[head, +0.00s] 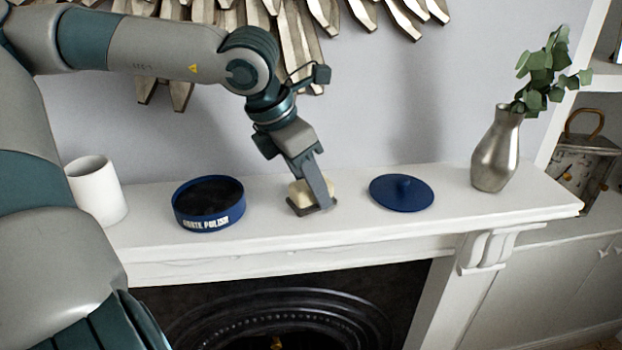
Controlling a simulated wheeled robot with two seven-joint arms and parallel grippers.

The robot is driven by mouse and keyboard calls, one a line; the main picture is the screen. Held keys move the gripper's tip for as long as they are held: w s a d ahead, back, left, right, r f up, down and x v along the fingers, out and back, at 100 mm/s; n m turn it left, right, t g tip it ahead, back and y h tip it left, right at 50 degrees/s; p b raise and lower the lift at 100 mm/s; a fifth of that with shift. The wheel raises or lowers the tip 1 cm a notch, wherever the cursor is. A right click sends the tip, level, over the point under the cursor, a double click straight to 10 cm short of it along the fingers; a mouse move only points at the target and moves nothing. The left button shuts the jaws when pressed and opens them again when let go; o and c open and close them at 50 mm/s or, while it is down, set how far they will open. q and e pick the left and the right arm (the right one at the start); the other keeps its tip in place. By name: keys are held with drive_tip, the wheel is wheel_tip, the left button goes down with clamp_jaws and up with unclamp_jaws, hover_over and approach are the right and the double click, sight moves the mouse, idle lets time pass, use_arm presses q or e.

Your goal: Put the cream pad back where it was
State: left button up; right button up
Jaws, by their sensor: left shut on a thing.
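The cream pad (297,190) is on or just above the white mantelpiece, partly hidden by my left gripper. My left gripper (311,205) is shut on the cream pad and points down at the shelf. A dark flat patch or piece lies at the fingertips; I cannot tell if it is part of the gripper. An open blue tin (208,222) with dark contents and white lettering stands to the left of the gripper. My right gripper is not in view.
A white cup (97,192) stands at the left of the mantelpiece (330,228). A silver vase (497,150) with green leaves stands at the right end. A wooden wall decoration hangs above. The shelf's front edge drops to a dark fireplace (290,310).

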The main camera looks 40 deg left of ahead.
use_arm(q)
drive_tip(key=shift+f, duration=0.1)
drive_tip(key=shift+f, duration=0.1)
drive_tip(key=o, duration=0.9)
drive_tip(key=shift+r, duration=0.25)
drive_tip(key=shift+s+r, duration=0.15)
drive_tip(key=shift+r, duration=0.25)
drive_tip(key=b+v, duration=0.2)
drive_tip(key=v, duration=0.9)
drive_tip(key=shift+s+b, duration=0.1)
drive_tip(key=shift+b, duration=0.2)
